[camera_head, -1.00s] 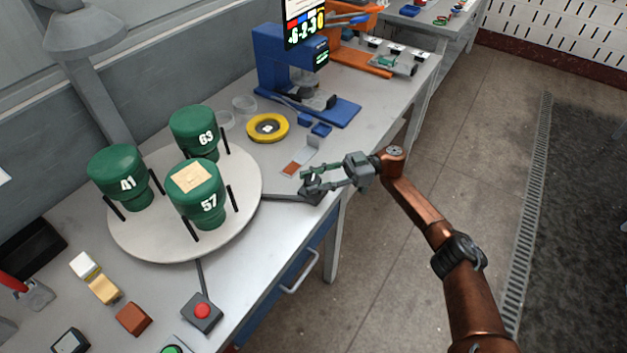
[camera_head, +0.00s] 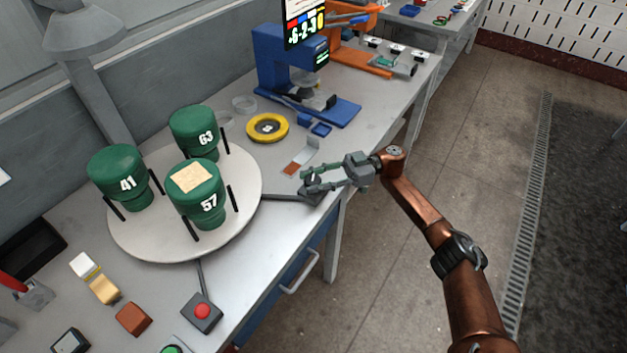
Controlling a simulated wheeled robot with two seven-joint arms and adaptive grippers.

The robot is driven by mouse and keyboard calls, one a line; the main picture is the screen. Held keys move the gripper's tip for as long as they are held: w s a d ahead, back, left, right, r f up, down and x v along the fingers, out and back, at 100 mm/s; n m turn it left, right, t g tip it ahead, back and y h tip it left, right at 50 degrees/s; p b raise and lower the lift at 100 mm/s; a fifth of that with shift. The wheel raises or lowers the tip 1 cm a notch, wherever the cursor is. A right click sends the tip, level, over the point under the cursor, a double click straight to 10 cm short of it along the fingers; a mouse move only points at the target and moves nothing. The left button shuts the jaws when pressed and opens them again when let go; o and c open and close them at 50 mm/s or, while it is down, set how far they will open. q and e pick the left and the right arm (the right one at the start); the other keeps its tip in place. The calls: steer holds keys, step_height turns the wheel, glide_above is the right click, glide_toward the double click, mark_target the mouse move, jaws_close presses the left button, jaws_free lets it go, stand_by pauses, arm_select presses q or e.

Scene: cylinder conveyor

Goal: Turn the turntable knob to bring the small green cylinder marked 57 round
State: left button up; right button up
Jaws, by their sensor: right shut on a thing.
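The round pale turntable (camera_head: 160,247) stands on the bench at the left and bears three green cylinders between black posts. The green cylinder marked 57 (camera_head: 209,213) is at its front right, with a tan patch on top. The cylinder marked 41 (camera_head: 120,180) is at the left and the one marked 63 (camera_head: 193,132) at the back. My right gripper (camera_head: 308,185) is shut on the dark knob (camera_head: 312,194) at the bench's front edge, right of the turntable. The fingers partly hide the knob. My left gripper is not in view.
A yellow ring (camera_head: 267,127) and a blue press stand (camera_head: 275,65) are behind the knob. A red button box (camera_head: 202,312) and a brown block (camera_head: 133,319) lie in front of the turntable. Floor is free to the right of the bench.

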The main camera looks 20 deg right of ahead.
steer(key=shift+f, duration=0.25)
steer(key=o, duration=1)
steer(key=shift+o, duration=1)
steer(key=shift+r, duration=0.15)
steer(key=d, duration=1.2)
steer(key=shift+w, duration=0.1)
